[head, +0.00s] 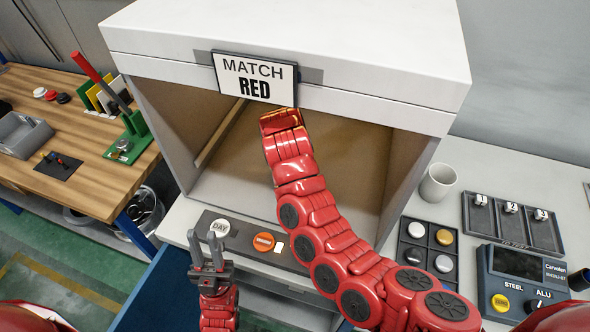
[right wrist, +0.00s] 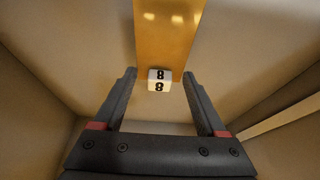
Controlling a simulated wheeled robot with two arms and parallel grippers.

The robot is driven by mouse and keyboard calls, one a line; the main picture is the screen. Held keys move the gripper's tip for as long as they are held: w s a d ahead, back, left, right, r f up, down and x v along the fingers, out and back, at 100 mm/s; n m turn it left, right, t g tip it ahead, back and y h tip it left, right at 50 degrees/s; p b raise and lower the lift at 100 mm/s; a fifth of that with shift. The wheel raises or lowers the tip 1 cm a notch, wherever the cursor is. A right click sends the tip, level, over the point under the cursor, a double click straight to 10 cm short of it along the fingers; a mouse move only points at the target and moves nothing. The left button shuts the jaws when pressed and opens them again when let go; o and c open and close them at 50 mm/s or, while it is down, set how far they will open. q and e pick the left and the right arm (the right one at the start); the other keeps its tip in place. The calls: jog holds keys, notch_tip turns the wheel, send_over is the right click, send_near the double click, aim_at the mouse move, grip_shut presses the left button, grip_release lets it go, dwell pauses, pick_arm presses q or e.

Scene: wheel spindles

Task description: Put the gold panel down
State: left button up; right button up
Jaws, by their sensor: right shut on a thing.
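The gold panel (right wrist: 168,35) shows in the right wrist view as a shiny gold strip at the top. A white tag (right wrist: 159,80) marked with an 8 sits at its near end. My right gripper (right wrist: 160,74) is shut on this end, a finger on each side. In the head view my right arm (head: 320,220) reaches into the open booth (head: 290,28); its gripper and the panel are hidden there. My left gripper (head: 205,240) is open and empty, in front of the button strip.
A MATCH RED sign (head: 254,77) hangs on the booth's top edge. The button strip (head: 226,250) lies at the booth's front. A white mug (head: 437,182), a tray of round samples (head: 413,252) and a meter (head: 516,290) stand at right. A wooden bench (head: 78,128) is at left.

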jog(key=shift+w+f, duration=0.15)
jog(key=shift+w, duration=0.2)
jog(key=shift+d+f, duration=0.1)
jog(key=shift+f, duration=0.2)
notch_tip(320, 180, down, 2)
jog(key=shift+f, duration=0.25)
jog(key=shift+w+f, duration=0.1)
jog(key=shift+f, duration=0.05)
jog(key=shift+f, duration=0.15)
